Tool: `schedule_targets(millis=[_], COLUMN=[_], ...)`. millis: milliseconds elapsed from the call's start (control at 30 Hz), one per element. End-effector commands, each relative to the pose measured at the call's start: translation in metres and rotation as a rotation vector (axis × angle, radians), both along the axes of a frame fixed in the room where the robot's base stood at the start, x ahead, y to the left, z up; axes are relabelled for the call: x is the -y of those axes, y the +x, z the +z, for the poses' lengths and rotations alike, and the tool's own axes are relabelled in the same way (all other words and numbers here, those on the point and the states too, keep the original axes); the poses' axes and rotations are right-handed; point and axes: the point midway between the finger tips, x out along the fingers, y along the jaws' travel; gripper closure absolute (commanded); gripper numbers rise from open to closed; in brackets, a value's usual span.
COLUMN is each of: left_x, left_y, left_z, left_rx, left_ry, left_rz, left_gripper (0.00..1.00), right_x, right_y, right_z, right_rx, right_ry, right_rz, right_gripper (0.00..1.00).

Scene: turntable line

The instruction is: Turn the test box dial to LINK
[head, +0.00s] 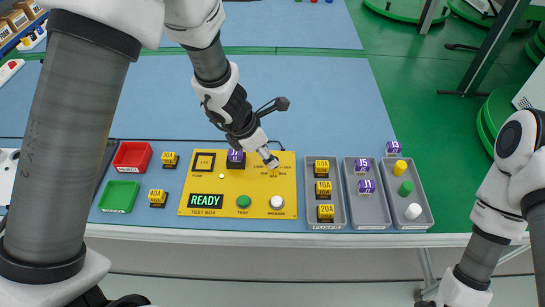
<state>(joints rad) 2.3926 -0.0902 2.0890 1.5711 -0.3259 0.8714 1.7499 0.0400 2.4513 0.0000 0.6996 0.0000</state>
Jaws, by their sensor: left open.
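The yellow test box (210,185) lies on the blue bench, with a display (206,201) reading READY.
A purple-topped module (236,157) sits on the box. Red (132,142) and green (104,197) trays and two yellow-topped modules stand left of it. Right of it, grey bins (339,216) hold yellow modules, purple modules and coloured cylinders. The bench's front edge runs just below.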

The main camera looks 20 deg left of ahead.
Motion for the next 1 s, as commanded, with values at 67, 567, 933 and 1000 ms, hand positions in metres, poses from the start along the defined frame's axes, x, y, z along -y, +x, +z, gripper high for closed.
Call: schedule_targets(millis=[67,567,933,1000], left_x=[0.004,0.011,0.011,0.01], left_y=[0.004,0.01,0.01,0.01], left_z=[-0.019,-0.036,-0.036,-0.036], left_rx=[-0.002,-0.001,-0.001,-0.002], left_ry=[0.002,0.0,0.0,0.0], left_rz=[-0.002,-0.001,-0.009,-0.02], left_gripper=[0.48,0.77,1.0,1.0], right_x=[0.0,0.0,0.0,0.0], right_y=[0.0,0.001,0.001,0.001], right_z=[-0.008,-0.01,-0.009,-0.008], right_rx=[0.001,0.002,0.002,0.002], right_ry=[0.0,0.0,0.0,0.0], right_rz=[0.0,0.0,0.0,0.0], right_gripper=[1.0,1.0,1.0,1.0])
